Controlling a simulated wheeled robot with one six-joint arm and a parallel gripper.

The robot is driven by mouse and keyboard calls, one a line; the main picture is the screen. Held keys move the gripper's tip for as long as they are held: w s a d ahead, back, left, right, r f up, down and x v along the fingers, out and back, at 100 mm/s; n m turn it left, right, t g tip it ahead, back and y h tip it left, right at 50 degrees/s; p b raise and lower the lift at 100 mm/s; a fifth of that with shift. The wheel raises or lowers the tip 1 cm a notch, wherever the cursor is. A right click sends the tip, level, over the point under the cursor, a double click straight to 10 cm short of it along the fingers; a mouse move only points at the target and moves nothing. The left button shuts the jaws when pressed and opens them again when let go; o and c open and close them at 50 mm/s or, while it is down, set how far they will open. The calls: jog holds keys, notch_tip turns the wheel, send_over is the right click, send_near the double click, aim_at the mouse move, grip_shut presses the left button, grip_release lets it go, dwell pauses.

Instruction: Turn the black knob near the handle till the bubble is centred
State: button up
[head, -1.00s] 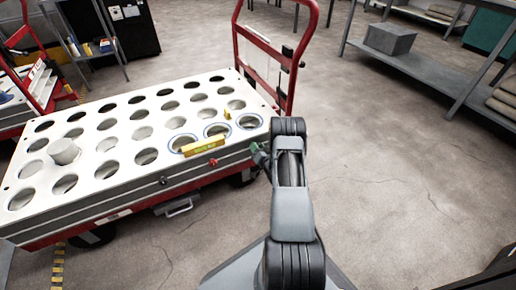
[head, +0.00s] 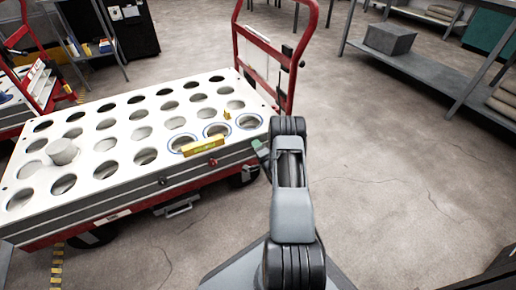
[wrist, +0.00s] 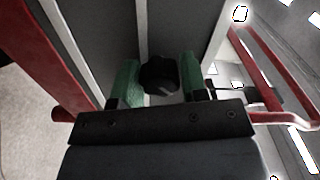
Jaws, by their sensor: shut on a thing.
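In the wrist view, the black knob (wrist: 159,75) sits on the side of the grey and white plate between the two green fingers of my gripper (wrist: 158,84), which is shut on it. In the head view, my gripper (head: 261,150) is at the plate's right end, by the red handle (head: 292,75); the knob is hidden there. A yellow spirit level (head: 203,147) lies on the plate's front edge, and a small yellow piece (head: 227,114) stands further back. The bubble is too small to make out.
The white plate (head: 115,155) with rows of round holes rests on a red cart. A pale cylinder (head: 62,151) stands at its left. A red knob (head: 212,163) and another black knob (head: 162,181) are on its front side. The floor to the right is clear.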

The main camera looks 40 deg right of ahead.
jog(key=m, duration=0.5)
jog(key=shift+m, duration=0.3)
jog(key=m, duration=0.5)
jog(key=shift+m, duration=0.3)
jog(key=o, duration=0.9)
jog(key=shift+s, duration=0.1)
jog(key=s+a+p, duration=0.1)
jog(key=s+p, duration=0.3)
jog(key=s, duration=0.9)
jog(key=shift+s+a+p, duration=0.25)
jog(key=shift+a+p, duration=0.1)
jog(key=shift+a, duration=0.05)
jog(key=shift+r, duration=0.1)
